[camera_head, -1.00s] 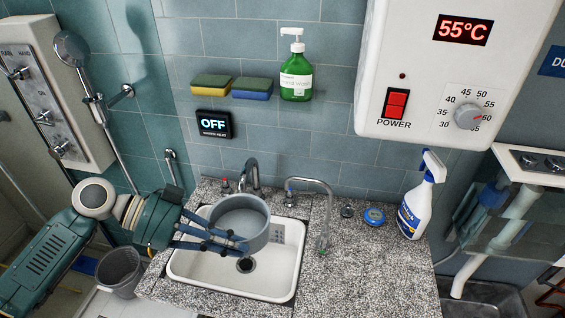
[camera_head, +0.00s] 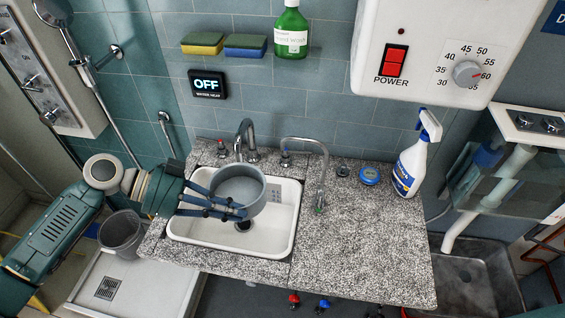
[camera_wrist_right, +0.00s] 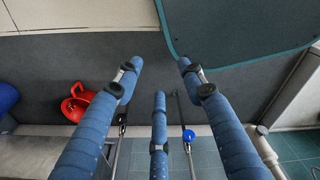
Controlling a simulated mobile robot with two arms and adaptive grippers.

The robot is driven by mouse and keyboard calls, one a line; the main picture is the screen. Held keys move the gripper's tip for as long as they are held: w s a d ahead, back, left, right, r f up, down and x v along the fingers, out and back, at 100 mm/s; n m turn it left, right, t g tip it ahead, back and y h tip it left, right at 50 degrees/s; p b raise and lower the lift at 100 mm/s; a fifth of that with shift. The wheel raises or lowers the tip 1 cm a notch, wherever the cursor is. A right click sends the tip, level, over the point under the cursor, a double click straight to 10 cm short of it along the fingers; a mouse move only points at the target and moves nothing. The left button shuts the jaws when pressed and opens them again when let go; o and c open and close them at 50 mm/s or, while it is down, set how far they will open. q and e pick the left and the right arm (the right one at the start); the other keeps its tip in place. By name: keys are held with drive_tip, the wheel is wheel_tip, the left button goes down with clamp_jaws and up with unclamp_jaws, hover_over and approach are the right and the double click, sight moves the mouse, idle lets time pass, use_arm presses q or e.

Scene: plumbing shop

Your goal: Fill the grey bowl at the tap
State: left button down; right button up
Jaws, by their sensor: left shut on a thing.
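The grey bowl (camera_head: 238,183) is held over the white sink (camera_head: 282,236), roughly upright, just in front of the curved chrome tap (camera_head: 246,131). No water stream shows at the spout, and I cannot tell whether the bowl holds water. My left gripper (camera_head: 238,211) comes in from the left and is shut on the bowl's near side. A red-marked knob (camera_head: 221,147) and a blue-marked knob (camera_head: 285,156) flank the tap. My right gripper (camera_wrist_right: 158,75) shows only in the right wrist view, with its fingers apart and nothing between them.
A second slim spout (camera_head: 320,190) stands right of the sink. A blue puck (camera_head: 370,175) and a spray bottle (camera_head: 411,160) stand on the speckled counter (camera_head: 365,240), whose front is clear. The wall display (camera_head: 207,84) reads OFF. Red and blue valves (camera_head: 294,299) show below.

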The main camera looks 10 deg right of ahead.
drive_tip(key=shift+w+a, duration=0.1)
drive_tip(key=shift+w, duration=0.05)
drive_tip(key=shift+c, duration=1.2)
drive_tip(key=w+a+r+m+t+y, duration=0.1)
drive_tip(key=w+a+r+y, duration=0.25)
drive_tip(key=w+a, duration=0.95)
drive_tip(key=w+a+r+m+y, duration=0.1)
drive_tip(key=w+a+r+y, duration=0.1)
drive_tip(key=w+a+r, duration=0.45)
drive_tip(key=w+a+r+y, duration=0.2)
drive_tip(key=w+a+r, duration=0.15)
drive_tip(key=a, duration=0.65)
drive_tip(key=a+r+n+g+y, duration=0.2)
drive_tip(key=a+r, duration=0.4)
drive_tip(key=r, duration=0.4)
drive_tip(key=s+a+r+n+g+y, duration=0.1)
drive_tip(key=a+r+n+y, duration=0.1)
drive_tip(key=a+r, duration=0.6)
drive_tip(key=a+r+n+g+y, duration=0.15)
drive_tip(key=a+r, duration=0.25)
drive_tip(key=r, duration=0.8)
drive_tip(key=w+d+r+n+g+h, duration=0.1)
drive_tip(key=d+r+n+g+h, duration=0.35)
drive_tip(key=d+r+n, duration=1.15)
drive_tip(key=t+h, duration=0.8)
hover_over(319, 208)
drive_tip(key=shift+m, duration=0.25)
wheel_tip(319, 208, down, 8)
drive_tip(key=shift+f, duration=0.2)
